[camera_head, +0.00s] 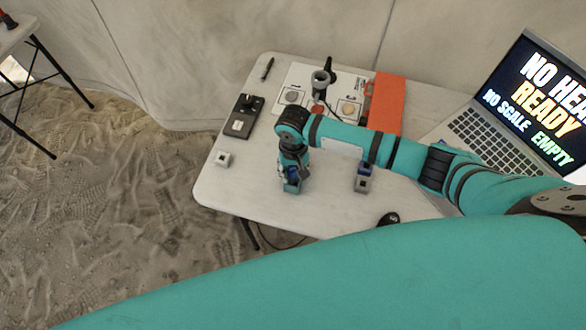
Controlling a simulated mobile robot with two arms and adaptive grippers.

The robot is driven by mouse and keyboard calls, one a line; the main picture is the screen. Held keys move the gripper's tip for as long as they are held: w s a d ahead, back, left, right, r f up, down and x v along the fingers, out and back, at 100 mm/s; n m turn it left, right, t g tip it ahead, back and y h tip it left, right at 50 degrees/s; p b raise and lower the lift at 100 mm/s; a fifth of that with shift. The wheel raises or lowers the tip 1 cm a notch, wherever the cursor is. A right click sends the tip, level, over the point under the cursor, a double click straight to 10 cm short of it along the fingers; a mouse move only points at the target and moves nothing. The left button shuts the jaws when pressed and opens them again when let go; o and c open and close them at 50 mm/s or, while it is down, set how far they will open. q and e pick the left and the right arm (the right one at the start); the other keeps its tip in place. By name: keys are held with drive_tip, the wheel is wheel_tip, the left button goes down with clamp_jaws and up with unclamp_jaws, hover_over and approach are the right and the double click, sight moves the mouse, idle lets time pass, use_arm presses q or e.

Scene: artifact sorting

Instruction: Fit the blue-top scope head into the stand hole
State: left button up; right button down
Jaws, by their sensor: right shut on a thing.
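My right arm reaches in from the right over the table. My right gripper (291,184) points down over the middle of the table and is shut on a small blue-topped piece (293,188), mostly hidden by the fingers. I cannot tell whether this piece touches the table. A grey block with a dark blue top (363,178) stands upright to the right of the gripper. A flat black device (243,116) with a raised part lies at the left of the table. A grey cylinder (320,82) stands upright at the back. I cannot make out the stand hole. My left gripper is not in view.
A laptop (510,110) stands at the right. A black mouse (389,218) lies in front.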

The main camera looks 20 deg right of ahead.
drive_tip(key=shift+f, duration=0.45)
drive_tip(key=c, duration=0.9)
unclamp_jaws()
drive_tip(key=shift+c, duration=0.2)
drive_tip(key=shift+r, duration=0.1)
wheel_tip(320, 180, up, 12)
drive_tip(key=shift+f, duration=0.1)
